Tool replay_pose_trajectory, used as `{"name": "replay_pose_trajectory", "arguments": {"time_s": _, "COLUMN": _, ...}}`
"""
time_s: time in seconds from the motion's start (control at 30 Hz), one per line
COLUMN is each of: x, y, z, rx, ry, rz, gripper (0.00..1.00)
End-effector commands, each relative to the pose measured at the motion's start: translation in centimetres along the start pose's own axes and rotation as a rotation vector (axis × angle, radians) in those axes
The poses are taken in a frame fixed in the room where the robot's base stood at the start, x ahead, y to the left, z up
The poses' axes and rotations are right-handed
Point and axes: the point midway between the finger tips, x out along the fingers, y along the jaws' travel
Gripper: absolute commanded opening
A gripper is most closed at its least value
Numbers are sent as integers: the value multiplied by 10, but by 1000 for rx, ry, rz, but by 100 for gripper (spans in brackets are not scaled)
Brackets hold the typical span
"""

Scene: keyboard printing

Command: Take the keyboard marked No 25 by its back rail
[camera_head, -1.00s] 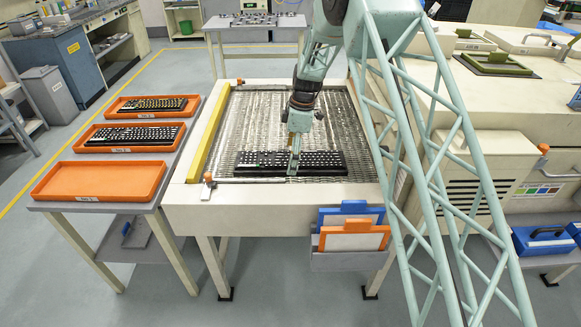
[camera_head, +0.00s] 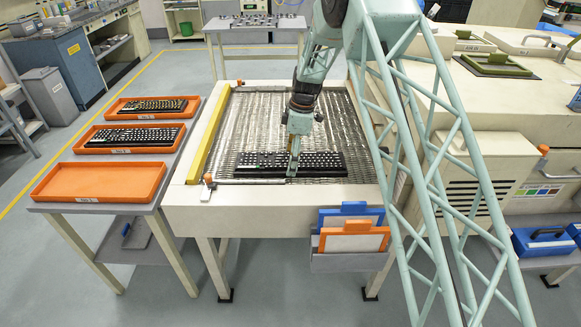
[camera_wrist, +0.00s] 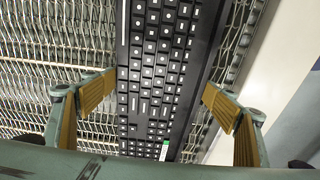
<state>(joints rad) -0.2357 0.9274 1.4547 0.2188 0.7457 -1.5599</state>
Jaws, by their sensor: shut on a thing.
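A black keyboard (camera_head: 325,163) with pale key legends lies on the wire mesh belt (camera_head: 345,120). It also fills the middle of the wrist view (camera_wrist: 160,60), where a small green mark shows on it. No number on it is legible. My gripper (camera_head: 293,166) is down at the keyboard's middle. In the wrist view my gripper (camera_wrist: 160,90) has one yellow-padded finger on each long side of the keyboard, and is shut on it. The finger ends are partly hidden, so I cannot tell exactly how they touch the rail.
To the left, a table (camera_head: 150,206) bears orange trays. The front tray (camera_head: 100,197) is empty; the middle tray (camera_head: 88,146) and back tray (camera_head: 118,116) each hold a keyboard. A yellow rail (camera_head: 207,145) edges the belt. A large cream machine (camera_head: 485,165) stands right.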

Motion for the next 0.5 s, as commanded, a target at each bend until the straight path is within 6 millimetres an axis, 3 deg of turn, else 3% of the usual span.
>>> {"name": "replay_pose_trajectory", "arguments": {"time_s": 0.5, "x": -10, "y": 1, "z": -2, "rx": 0, "ry": 0, "rz": 2, "gripper": 60}}
